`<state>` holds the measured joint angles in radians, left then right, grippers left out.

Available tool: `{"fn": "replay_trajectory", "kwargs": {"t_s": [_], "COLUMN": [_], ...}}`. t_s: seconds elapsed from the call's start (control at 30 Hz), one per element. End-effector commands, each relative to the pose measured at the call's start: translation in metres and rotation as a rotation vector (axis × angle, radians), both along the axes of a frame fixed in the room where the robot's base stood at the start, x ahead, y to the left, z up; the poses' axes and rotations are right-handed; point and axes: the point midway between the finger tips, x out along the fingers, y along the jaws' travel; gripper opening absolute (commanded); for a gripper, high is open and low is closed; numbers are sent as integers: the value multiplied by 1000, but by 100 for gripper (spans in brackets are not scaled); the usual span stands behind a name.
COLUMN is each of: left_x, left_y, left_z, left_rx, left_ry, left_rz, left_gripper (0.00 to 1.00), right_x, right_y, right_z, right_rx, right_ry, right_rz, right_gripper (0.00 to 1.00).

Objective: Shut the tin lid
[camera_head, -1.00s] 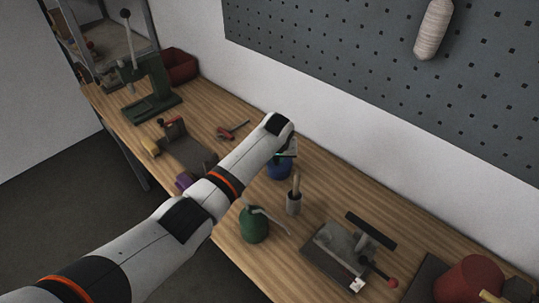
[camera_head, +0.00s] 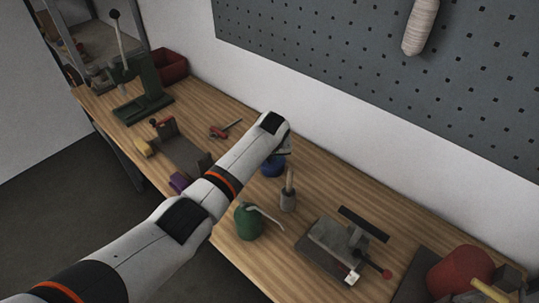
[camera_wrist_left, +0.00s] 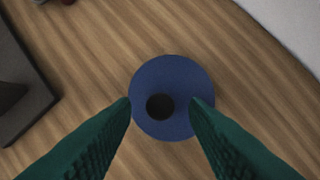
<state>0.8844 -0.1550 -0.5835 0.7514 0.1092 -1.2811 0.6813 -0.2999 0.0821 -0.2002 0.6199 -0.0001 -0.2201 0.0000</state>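A blue round object (camera_head: 271,169), which looks like the tin, stands on the workbench below the end of my left arm. In the left wrist view it shows from above as a blue disc (camera_wrist_left: 178,78) with a dark round spot (camera_wrist_left: 160,107) off its centre; I cannot tell whether that spot is a knob or an opening. My left gripper (camera_wrist_left: 160,103) is open, its two green fingers spread on either side of the dark spot, over the disc's near part. I cannot tell whether they touch it. In the head view my arm hides most of the gripper. My right gripper is not in view.
A grey pot with a handle (camera_head: 288,201) and a green oil can (camera_head: 247,224) stand close by. A grey clamp device (camera_head: 335,243) lies further right, a red cylinder (camera_head: 455,272) beyond it. A green press (camera_head: 149,83) stands far left. A pegboard wall backs the bench.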

Motion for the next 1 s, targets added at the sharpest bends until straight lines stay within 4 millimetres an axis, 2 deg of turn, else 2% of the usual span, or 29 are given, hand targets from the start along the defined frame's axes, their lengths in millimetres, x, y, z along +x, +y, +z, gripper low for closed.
{"fn": "replay_trajectory", "kwargs": {"t_s": [0.23, 0.37, 0.57, 0.8, 1.0], "left_x": [0, -4, -16, -34, -44], "left_y": [0, -1, -3, -5, -7], "left_z": [1, 10, 39, 83, 106], "left_rx": [1, -1, -3, -3, -1], "left_ry": [-1, -2, -4, -4, -2], "left_rz": [-1, -2, -2, 0, 0], "left_gripper": [41, 41, 41, 41, 41], "right_x": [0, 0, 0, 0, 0], "right_y": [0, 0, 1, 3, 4], "right_z": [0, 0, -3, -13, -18], "right_rx": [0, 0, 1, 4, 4], "right_ry": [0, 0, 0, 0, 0], "right_rz": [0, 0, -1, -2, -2], "right_gripper": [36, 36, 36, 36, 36]}}
